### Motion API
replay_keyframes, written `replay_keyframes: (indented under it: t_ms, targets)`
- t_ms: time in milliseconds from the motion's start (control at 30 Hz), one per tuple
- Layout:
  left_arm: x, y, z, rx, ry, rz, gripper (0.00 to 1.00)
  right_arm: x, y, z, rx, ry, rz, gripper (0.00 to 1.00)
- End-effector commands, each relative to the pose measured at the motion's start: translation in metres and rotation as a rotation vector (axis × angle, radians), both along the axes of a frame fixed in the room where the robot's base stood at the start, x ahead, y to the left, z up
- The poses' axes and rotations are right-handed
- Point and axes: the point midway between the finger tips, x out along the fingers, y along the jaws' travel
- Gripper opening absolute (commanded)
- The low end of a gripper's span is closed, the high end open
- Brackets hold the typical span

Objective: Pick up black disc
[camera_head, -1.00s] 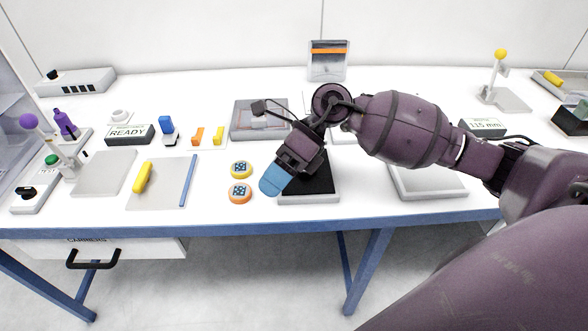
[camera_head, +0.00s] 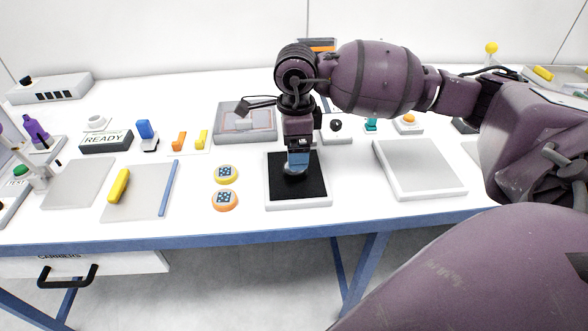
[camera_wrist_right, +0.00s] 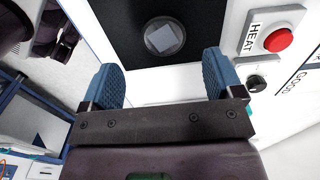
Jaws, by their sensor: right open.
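A small dark round disc with a silver square on top (camera_wrist_right: 164,37) lies on a black pad (camera_wrist_right: 120,32) in the right wrist view. In the head view the pad (camera_head: 312,185) sits in a white frame, and the disc is mostly hidden behind my right gripper. My right gripper (camera_head: 297,165) points down over the pad. In the wrist view its blue fingers (camera_wrist_right: 162,75) are spread and empty, with the disc ahead of the gap between them. I cannot tell the height left above the disc. My left gripper is not in view.
A yellow disc (camera_head: 227,174) and an orange disc (camera_head: 225,200) lie left of the pad. An empty white-framed tray (camera_head: 418,168) is on the right. A HEAT panel with a red button (camera_wrist_right: 278,40) stands near the pad. A grey plate (camera_head: 245,122) lies behind.

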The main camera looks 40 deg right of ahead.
Motion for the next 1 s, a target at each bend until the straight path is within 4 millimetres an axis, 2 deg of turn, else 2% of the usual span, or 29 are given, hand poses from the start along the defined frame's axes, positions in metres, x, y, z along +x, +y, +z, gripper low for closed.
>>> replay_keyframes:
  t_ms: [233, 500, 767, 867, 1000]
  targets:
    - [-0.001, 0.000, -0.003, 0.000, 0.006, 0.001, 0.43, 0.001, -0.001, -0.016, 0.002, 0.003, 0.001, 0.86]
    - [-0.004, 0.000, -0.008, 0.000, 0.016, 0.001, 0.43, 0.004, -0.002, -0.052, 0.002, 0.003, 0.000, 0.86]
    - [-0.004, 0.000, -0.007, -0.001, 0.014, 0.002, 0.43, 0.004, -0.002, -0.055, 0.001, -0.002, 0.001, 0.86]
    - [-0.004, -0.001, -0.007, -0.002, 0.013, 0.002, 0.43, 0.004, -0.002, -0.055, 0.001, -0.002, 0.001, 0.74]
    - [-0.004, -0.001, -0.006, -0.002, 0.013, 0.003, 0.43, 0.004, -0.002, -0.055, 0.002, -0.001, 0.001, 0.53]
